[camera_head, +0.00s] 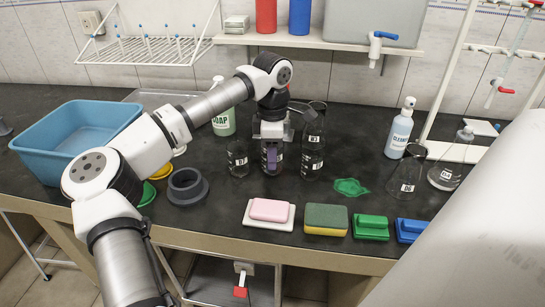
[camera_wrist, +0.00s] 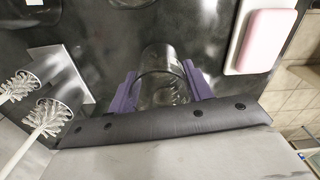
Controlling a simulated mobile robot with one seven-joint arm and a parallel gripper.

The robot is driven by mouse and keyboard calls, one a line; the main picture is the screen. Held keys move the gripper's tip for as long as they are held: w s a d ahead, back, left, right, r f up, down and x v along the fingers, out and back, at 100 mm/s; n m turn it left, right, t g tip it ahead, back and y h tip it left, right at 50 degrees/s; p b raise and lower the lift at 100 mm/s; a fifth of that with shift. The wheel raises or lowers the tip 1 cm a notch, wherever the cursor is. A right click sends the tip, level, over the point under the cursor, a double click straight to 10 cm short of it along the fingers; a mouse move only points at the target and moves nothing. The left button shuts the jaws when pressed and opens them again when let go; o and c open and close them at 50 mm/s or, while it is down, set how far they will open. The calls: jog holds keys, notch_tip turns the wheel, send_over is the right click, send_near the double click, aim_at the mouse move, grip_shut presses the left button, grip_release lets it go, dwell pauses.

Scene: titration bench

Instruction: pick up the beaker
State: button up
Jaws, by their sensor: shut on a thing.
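A clear glass beaker (camera_wrist: 160,75) shows between the two purple fingers of my gripper (camera_wrist: 160,92) in the wrist view. The fingers press on it from both sides. In the head view my gripper (camera_head: 272,158) points down over the black bench, and the held glass (camera_head: 270,167) is partly hidden behind the fingers. I cannot tell whether its base touches the bench. A smaller beaker (camera_head: 238,158) with a white label stands just left of it. A taller labelled glass (camera_head: 313,155) stands close on its right.
A soap bottle (camera_head: 223,121) stands behind left, with a blue tub (camera_head: 75,135) farther left. Flasks (camera_head: 407,172) stand at right. Brushes (camera_wrist: 45,118) show in the wrist view.

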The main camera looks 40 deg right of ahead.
notch_tip(320, 180, up, 18)
jog(key=shift+r, duration=0.25)
